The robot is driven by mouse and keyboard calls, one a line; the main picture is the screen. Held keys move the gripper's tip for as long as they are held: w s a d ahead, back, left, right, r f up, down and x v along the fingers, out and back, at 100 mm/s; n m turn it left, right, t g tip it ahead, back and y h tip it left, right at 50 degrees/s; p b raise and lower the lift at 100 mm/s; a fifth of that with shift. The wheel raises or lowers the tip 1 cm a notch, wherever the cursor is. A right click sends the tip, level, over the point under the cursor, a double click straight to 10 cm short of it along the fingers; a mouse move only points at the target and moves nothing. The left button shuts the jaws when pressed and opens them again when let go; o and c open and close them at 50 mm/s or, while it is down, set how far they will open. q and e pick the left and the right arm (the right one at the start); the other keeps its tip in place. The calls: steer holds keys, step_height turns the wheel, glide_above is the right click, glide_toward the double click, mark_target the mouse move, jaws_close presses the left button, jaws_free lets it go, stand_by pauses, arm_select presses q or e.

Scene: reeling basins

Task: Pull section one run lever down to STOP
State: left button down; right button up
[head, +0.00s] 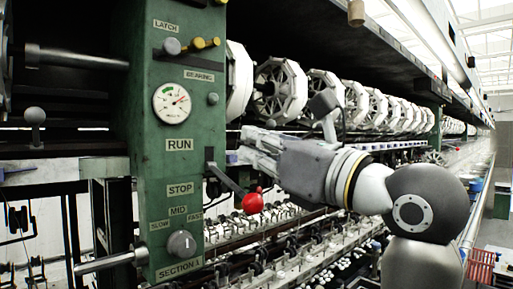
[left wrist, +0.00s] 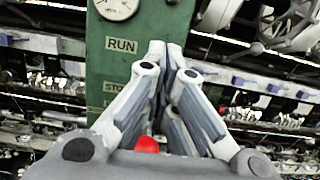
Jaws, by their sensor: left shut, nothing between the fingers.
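The green section one panel (head: 150,130) carries a RUN label (head: 179,145) above a STOP label (head: 180,189). The run lever (head: 226,180) sticks out from the panel's right side and slants down to a red ball knob (head: 253,203), whose height is a little below the STOP label. My left gripper (head: 250,148) is shut and empty, above the knob and beside the panel's right edge. In the left wrist view its fingers (left wrist: 168,62) meet in front of the panel, and the red knob (left wrist: 147,144) shows low, partly hidden by the gripper. Contact with the lever cannot be told.
A pressure gauge (head: 172,102) sits above RUN. A speed knob (head: 181,243) and a long metal handle (head: 110,261) are low on the panel. White reels (head: 280,90) line the back above the basins. An aisle (head: 490,235) is at the right.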

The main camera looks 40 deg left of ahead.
arm_select(q)
steer(key=shift+d, duration=0.35)
steer(key=w+v, duration=0.1)
steer(key=v, duration=1.4)
steer(key=shift+s+d+p, duration=0.25)
steer(key=shift+s+p, duration=0.05)
steer(key=shift+s, duration=0.15)
steer(key=c, duration=2.2)
jaws_free()
